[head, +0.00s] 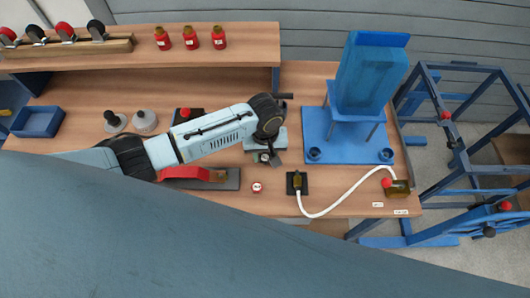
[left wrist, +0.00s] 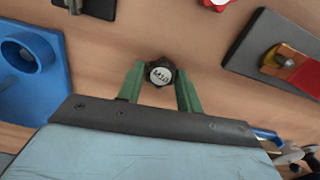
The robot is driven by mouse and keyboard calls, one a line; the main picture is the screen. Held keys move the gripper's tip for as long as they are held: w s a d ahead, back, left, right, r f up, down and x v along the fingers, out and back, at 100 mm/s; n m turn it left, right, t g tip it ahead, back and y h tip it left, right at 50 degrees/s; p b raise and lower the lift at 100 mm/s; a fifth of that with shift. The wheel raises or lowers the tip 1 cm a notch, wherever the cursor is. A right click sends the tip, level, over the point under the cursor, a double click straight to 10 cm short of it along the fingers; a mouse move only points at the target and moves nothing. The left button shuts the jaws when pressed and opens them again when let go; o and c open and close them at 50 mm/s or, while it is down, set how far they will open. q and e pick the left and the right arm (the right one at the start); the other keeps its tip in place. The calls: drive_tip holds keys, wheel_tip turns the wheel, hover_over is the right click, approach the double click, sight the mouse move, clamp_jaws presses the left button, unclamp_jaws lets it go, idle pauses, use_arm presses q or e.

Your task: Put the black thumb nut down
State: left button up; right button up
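The black thumb nut (left wrist: 160,72), with a white face marked M10, sits between the green fingertips of my left gripper (left wrist: 160,88) in the left wrist view. Both fingers appear to touch its sides, so the gripper looks shut on it. In the head view my left gripper (head: 268,158) is over the middle of the wooden bench (head: 235,204), left of the blue fixture plate. The nut is hard to make out there. The wrist view shows wood below the nut, but I cannot tell the height between them. My right gripper is not in view.
A blue plate (head: 345,150) with cups and a tall blue stand is to the right. In front are a black pad (head: 297,191) with a hose fitting, a small red-and-white disc (head: 257,187) and a red tool on a dark plate (head: 232,181). Bare wood lies between them.

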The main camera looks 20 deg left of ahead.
use_arm(q)
drive_tip(key=o, duration=0.3)
wheel_tip(320, 180, up, 12)
drive_tip(key=shift+r+p, duration=0.2)
drive_tip(key=shift+p, duration=0.8)
